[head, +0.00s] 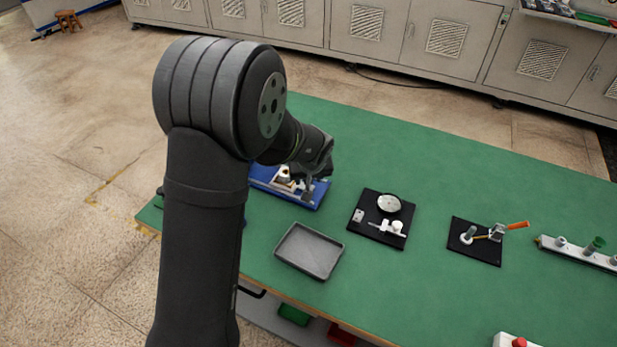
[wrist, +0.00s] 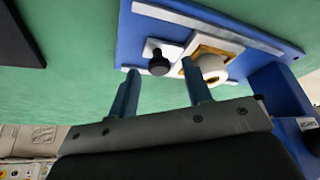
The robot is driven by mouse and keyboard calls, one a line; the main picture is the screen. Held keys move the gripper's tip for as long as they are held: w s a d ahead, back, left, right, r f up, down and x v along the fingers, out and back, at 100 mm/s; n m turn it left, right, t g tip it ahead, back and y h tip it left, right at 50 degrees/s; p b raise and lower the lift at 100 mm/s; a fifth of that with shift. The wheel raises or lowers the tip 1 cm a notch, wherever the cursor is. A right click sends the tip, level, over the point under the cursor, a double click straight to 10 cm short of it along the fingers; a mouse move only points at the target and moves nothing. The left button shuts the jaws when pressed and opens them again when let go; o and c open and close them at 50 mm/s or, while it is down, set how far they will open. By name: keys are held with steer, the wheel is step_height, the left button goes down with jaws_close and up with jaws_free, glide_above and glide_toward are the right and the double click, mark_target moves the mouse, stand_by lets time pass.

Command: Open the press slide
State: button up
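The press is a blue base (head: 318,193) at the left end of the green table, partly hidden behind my arm in the head view. In the wrist view the blue base (wrist: 130,48) carries a pale rail (wrist: 205,25), a white plate with a black knob (wrist: 159,62), and a yellow-framed block with a round white part (wrist: 212,66) beside the knob. My gripper (wrist: 160,75) is open, its two fingers apart. In the picture the knob appears between the fingertips; I cannot tell whether they touch it. The right finger overlaps the round part.
A grey tray (head: 309,251) lies in front of the press. A black board with a round dial (head: 389,204), a black board with an orange-handled clamp (head: 515,226) and a white strip with buttons (head: 581,251) stand to the right. Green table (head: 420,285) between them is clear.

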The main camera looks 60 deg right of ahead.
steer(key=v, duration=1.7)
steer(key=shift+s+a+r, duration=0.1)
steer(key=shift+a, duration=0.05)
steer(key=x, duration=1.7)
steer(key=shift+d, duration=0.2)
steer(key=v, duration=1.7)
steer(key=shift+a, duration=0.2)
